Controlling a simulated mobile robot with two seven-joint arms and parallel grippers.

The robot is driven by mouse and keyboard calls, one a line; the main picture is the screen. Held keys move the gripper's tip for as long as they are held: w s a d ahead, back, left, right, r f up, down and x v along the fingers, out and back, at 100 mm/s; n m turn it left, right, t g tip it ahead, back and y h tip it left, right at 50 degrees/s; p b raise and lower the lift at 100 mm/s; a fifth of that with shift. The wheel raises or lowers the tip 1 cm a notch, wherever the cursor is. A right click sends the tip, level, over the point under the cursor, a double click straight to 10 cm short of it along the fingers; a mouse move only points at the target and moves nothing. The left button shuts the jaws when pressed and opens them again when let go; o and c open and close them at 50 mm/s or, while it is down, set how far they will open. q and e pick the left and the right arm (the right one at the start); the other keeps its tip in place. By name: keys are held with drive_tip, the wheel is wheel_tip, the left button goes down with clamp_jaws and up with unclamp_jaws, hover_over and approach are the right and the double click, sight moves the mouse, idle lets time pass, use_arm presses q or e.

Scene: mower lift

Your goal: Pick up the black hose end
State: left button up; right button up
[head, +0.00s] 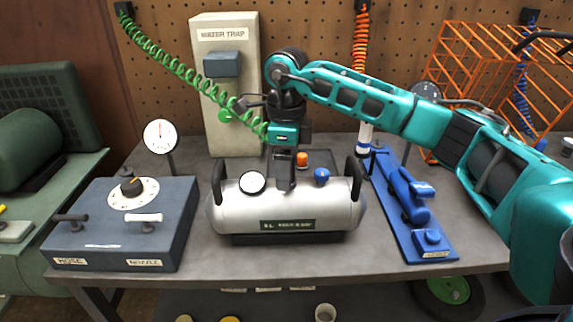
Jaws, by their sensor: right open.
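My right gripper (284,184) points down over the back of the silver tank (335,212), beside the white gauge on its top. It is open, and its dark fingers partly overlap the tank. A black bar-shaped piece (70,218) lies on the blue-grey box (108,263), above the label HOSE. I take it for the black hose end, though its shape is too small to be sure. It is well left of the right gripper and apart from it. My left gripper is not in view.
A white piece (145,218) sits above the NOZZLE label. A green coiled hose (180,71) runs down behind my right wrist. A gauge on a stand (160,136), a blue tool stand (408,215) and a water trap (221,140) surround the tank. The bench front (220,262) is clear.

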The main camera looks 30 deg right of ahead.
drive_tip(key=c, duration=1.1)
clamp_jaws()
drive_tip(key=shift+r, duration=0.1)
